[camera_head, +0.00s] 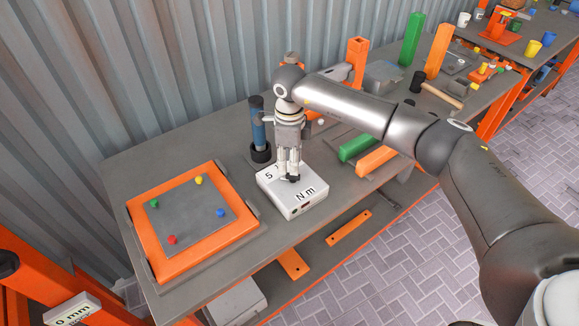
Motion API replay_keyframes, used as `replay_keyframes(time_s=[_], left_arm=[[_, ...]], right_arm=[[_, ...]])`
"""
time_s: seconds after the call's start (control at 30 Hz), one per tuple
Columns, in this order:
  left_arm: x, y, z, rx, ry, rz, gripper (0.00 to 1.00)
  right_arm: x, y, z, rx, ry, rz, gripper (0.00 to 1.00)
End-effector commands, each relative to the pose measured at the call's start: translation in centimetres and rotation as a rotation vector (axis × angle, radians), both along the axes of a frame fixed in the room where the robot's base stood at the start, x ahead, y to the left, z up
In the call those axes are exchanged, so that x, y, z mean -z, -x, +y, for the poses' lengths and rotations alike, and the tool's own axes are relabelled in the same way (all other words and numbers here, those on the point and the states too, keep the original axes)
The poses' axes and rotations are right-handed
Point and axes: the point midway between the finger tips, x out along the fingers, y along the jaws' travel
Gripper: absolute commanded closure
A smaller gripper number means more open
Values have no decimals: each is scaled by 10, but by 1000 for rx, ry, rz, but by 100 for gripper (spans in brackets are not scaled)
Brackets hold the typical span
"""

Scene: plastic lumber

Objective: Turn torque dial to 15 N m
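The torque box is a white box (297,207) marked "N m" on the grey workbench. Part of another marking, a "5", shows on its top left. My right gripper (290,177) points straight down over the middle of the box top, with its fingertips at a small dark part that looks like the dial (293,178). The fingers are close together around or just above it; whether they grip it I cannot tell. The dial's pointer and most of its scale are hidden by the gripper. My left gripper is not in view.
An orange-framed board (150,250) with coloured pegs lies left of the box. A blue cylinder (258,130) in a black holder stands behind it. Green (357,147) and orange (377,161) bars lie to the right. The bench front edge is close to the box.

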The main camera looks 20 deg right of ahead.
Motion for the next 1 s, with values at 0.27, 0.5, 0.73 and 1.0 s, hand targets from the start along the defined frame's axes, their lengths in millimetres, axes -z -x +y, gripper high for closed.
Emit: replay_keyframes(time_s=[0.27,0.5,0.73,1.0], left_arm=[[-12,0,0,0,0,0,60],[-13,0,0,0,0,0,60],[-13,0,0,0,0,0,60],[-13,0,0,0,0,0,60]], right_arm=[[37,0,1,0,-1,0,68],[44,0,1,-1,-2,-1,68],[44,0,1,-1,-2,-1,79],[44,0,1,-1,-2,-1,100]])
